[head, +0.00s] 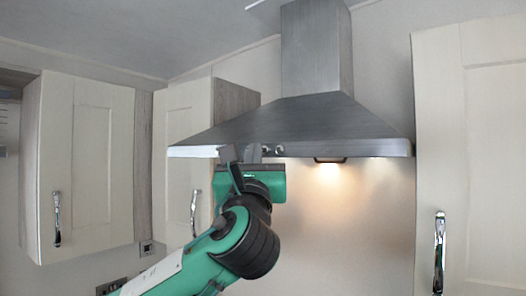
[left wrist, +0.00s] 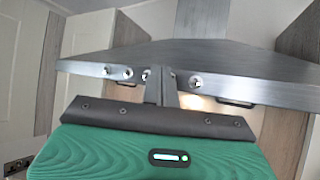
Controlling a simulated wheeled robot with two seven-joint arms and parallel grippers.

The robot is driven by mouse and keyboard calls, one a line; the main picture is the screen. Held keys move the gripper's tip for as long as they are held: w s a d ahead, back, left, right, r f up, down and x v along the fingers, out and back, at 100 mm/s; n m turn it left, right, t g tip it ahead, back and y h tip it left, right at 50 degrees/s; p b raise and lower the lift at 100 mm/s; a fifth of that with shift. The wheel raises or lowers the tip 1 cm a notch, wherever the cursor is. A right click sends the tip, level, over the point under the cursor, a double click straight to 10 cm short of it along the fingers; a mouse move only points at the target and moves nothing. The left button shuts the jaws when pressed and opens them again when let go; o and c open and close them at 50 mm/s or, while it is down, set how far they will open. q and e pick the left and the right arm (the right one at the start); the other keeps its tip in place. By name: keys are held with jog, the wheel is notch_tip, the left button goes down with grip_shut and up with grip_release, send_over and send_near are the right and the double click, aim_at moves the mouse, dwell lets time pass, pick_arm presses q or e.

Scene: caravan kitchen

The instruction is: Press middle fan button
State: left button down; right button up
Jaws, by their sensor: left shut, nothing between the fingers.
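The steel range hood (head: 285,122) hangs on the wall, with a row of round fan buttons (head: 272,150) along its front edge. In the left wrist view the row shows as several shiny knobs, with one at the left (left wrist: 104,70) and one at the right (left wrist: 195,81). My left gripper (head: 240,155) is at the hood's front edge, its fingers together and empty. In the left wrist view the closed fingers (left wrist: 160,84) stand in front of the middle of the row and hide part of it. I cannot tell whether the tips touch a button. My right gripper is not in view.
A lit lamp (head: 328,160) glows under the hood. Cream cabinets with metal handles stand at the left (head: 88,165), beside the hood (head: 188,150), and at the right (head: 480,160). The wall below the hood is bare.

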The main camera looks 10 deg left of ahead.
pick_arm(q)
jog(key=shift+s+a+b, duration=0.15)
jog(key=shift+s+a, duration=0.2)
jog(key=shift+s, duration=0.55)
jog(key=shift+s+a+b, duration=0.15)
jog(key=shift+s+a, duration=0.15)
jog(key=shift+s, duration=0.6)
jog(key=shift+s+a+b, duration=0.15)
jog(key=shift+s+a, duration=0.2)
jog(key=shift+s, duration=0.55)
